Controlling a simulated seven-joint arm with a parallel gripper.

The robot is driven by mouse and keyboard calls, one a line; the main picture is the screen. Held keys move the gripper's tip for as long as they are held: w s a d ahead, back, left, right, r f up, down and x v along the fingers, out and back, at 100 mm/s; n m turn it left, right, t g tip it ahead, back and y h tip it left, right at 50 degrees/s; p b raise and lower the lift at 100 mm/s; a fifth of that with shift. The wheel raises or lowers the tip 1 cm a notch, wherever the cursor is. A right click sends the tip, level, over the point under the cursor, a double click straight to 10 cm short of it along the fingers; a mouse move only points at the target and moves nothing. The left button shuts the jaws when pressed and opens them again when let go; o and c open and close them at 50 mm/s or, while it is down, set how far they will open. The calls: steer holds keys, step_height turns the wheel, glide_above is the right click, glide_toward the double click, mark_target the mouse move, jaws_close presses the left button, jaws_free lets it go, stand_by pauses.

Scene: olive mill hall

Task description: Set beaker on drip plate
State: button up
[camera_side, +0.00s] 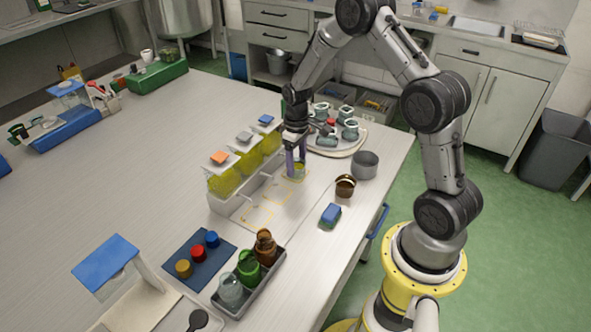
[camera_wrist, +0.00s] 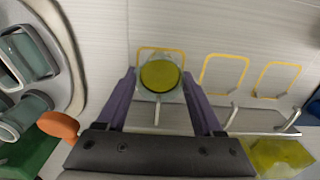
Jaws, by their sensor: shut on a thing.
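The beaker (camera_side: 298,174) is clear glass with yellow-green oil inside. My gripper (camera_side: 296,163) points down and its purple fingers are shut on the beaker's sides. In the wrist view the beaker (camera_wrist: 160,75) is seen from above between the fingers, over a yellow outlined square. A pale plate with several yellow outlined squares (camera_side: 262,211), which looks like the drip plate, lies in front of the oil dispenser (camera_side: 222,204). The beaker is over its far end, upright. I cannot tell whether its base touches the plate.
The dispenser's yellow oil tanks (camera_side: 222,180) stand close left of my gripper. A tray of cups (camera_side: 349,150) is behind it. A rack of bottles (camera_side: 270,278) is at the front.

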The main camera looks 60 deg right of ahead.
steer(key=shift+s, duration=1.5)
step_height(320, 180, up, 6)
steer(key=shift+r, duration=0.25)
steer(key=s+a+f, duration=0.1)
steer(key=s+a, duration=0.3)
steer(key=a, duration=0.6)
steer(key=shift+w+d+f, duration=0.15)
steer(key=shift+f, duration=1.1)
steer(key=shift+w+d+f, duration=0.1)
steer(key=shift+f, duration=1.1)
steer(key=shift+f, duration=0.35)
